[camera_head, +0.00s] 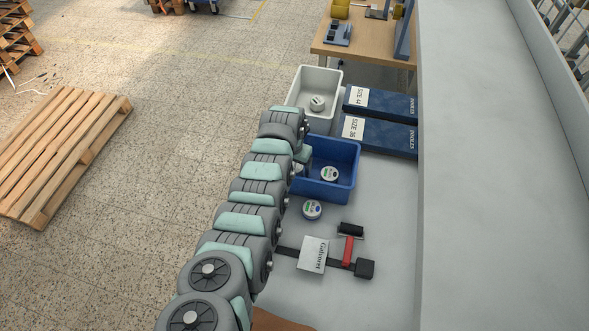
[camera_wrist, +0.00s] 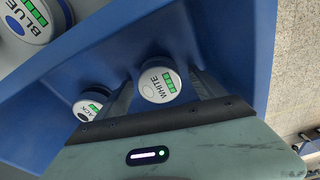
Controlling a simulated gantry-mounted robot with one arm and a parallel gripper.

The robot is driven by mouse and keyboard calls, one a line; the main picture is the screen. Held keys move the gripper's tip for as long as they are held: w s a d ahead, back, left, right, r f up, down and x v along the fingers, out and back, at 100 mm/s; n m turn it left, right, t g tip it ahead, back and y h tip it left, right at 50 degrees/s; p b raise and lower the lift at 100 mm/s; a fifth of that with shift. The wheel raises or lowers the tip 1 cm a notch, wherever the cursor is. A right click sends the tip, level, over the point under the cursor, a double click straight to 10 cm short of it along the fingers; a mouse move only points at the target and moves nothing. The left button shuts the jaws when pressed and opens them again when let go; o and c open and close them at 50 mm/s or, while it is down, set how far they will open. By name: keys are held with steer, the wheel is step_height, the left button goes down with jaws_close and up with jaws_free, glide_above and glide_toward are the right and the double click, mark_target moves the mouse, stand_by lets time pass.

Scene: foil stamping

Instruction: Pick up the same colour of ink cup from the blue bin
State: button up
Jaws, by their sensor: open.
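The blue bin (camera_head: 345,192) stands on the grey bench, and its wall also shows in the wrist view (camera_wrist: 230,40). Inside it, the wrist view shows a cup labelled WHITE (camera_wrist: 159,82) and a cup whose partly hidden label ends in "ACK" (camera_wrist: 88,106). The head view shows one cup with a black dot (camera_head: 329,174) in the bin; the WHITE cup is hidden there by my arm. My gripper (camera_wrist: 163,77) is open over the bin, fingers on either side of the WHITE cup. Contact cannot be told. A BLUE cup (camera_wrist: 33,20) stands outside the bin, also in the head view (camera_head: 312,209).
A white-grey bin (camera_head: 329,76) behind holds a pale cup or cups (camera_head: 317,103). Blue SIZE 44 (camera_head: 385,102) and SIZE 36 (camera_head: 382,135) boxes lie right of the bins.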

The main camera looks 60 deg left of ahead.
steer(key=c, duration=1.7)
